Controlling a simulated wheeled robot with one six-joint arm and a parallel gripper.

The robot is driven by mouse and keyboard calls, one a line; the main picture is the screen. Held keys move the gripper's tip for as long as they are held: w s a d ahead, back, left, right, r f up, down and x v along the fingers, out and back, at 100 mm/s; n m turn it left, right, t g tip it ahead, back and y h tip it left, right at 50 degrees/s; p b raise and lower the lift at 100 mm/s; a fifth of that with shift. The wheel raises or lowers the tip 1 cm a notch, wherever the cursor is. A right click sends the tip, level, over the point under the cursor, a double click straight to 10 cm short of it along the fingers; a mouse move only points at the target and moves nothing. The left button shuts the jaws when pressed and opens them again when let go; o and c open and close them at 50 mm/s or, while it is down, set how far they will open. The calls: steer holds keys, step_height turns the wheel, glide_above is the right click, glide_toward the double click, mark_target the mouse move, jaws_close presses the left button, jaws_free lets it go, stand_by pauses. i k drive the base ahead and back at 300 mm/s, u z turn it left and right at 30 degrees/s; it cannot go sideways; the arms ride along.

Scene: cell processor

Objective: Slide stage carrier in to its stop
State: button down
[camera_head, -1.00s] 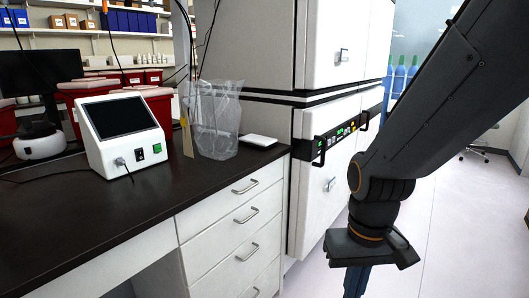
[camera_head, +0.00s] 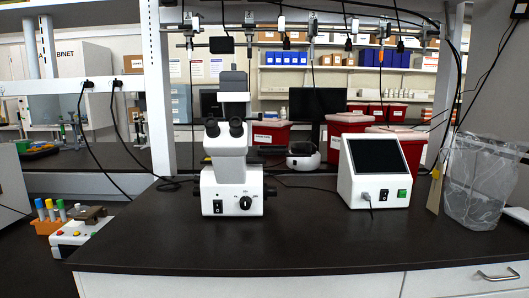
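I cannot make out a stage carrier for certain. A white microscope (camera_head: 222,160) with black eyepieces stands upright on the dark bench, left of the middle. A small white device (camera_head: 72,236) with coloured buttons and a brown-grey block (camera_head: 92,214) on top sits lower, at the left edge of the bench. Whether either holds the stage carrier is not clear. My gripper and arm are not in view.
The dark benchtop (camera_head: 280,240) is clear in front. A white box with a dark screen (camera_head: 374,167) and a clear bag (camera_head: 476,180) stand at the right. Red bins (camera_head: 345,128) are behind. An orange rack (camera_head: 48,222) with coloured-capped tubes is at the far left.

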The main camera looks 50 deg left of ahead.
mark_target(283, 146)
steer(key=u, duration=0.15)
steer(key=i, duration=0.8)
steer(key=u, duration=1.6)
